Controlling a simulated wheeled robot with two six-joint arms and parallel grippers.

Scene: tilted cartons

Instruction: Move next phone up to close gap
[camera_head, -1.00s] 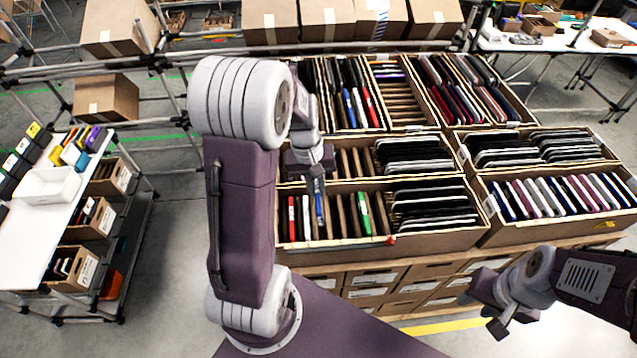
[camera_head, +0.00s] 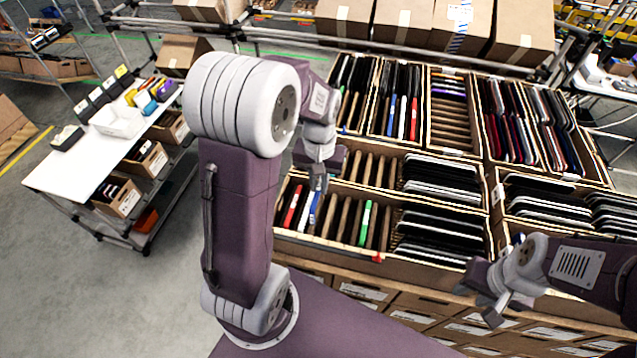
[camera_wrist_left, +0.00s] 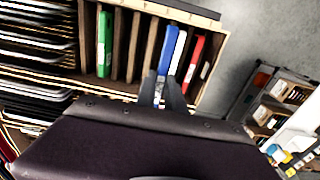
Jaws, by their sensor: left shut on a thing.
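My left gripper (camera_head: 318,180) reaches down into the near-left carton (camera_head: 330,255) and is shut on a blue phone (camera_head: 314,212). In the left wrist view the fingertips (camera_wrist_left: 163,92) meet at the blue phone's (camera_wrist_left: 167,50) end. A red phone (camera_head: 292,207) stands to its left in the head view, with a pale one between them. A green phone (camera_head: 365,222) stands further right, among brown dividers. The blue phone's lower part is hidden in the carton. My right gripper (camera_head: 497,312) hangs empty in front of the cartons; its finger gap is unclear.
Dark phones (camera_head: 440,235) fill the carton's right part. More cartons of phones stand behind and to the right. A white-topped cart (camera_head: 75,170) with bins is at the left. Closed boxes (camera_head: 400,22) line the back shelf. Grey floor lies between cart and cartons.

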